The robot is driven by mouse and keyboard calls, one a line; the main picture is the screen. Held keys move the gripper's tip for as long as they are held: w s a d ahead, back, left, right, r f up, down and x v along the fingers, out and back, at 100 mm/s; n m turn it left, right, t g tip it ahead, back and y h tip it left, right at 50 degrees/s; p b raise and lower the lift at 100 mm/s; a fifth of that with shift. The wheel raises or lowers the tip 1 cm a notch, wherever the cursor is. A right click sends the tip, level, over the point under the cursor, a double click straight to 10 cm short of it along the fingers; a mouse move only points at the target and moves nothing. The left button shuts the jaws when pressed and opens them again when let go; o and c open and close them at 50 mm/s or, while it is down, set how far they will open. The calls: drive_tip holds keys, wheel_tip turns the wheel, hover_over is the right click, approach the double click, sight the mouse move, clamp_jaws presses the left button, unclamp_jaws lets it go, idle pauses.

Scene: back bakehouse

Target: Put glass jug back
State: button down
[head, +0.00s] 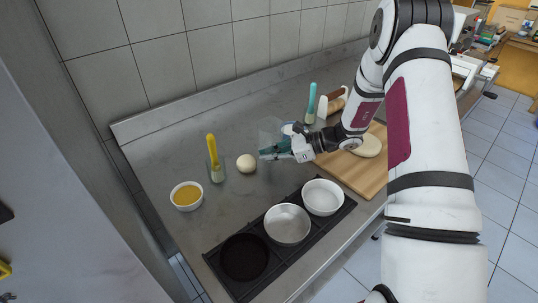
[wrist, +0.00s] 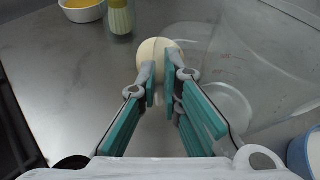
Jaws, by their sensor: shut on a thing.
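The glass jug (wrist: 255,65) is clear and hard to make out. In the wrist view it fills the right side, with a round base ring showing through it. In the head view its faint outline (head: 270,129) shows just behind my gripper (head: 264,154). In the wrist view my gripper (wrist: 161,72) has its teal-padded fingers close together at the jug's left side, shut on it. The exact part held is hard to see, and I cannot tell whether the jug touches the counter.
A dough ball (head: 246,163), a glass with a yellow-handled tool (head: 215,160) and a bowl of yellow liquid (head: 186,195) stand left. A black rack (head: 247,258) with round pans lies in front. A wooden board (head: 357,174) with dough lies right.

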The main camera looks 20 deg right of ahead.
drive_tip(key=shift+f, duration=0.15)
drive_tip(key=c, duration=1.8)
unclamp_jaws()
drive_tip(key=shift+o, duration=0.2)
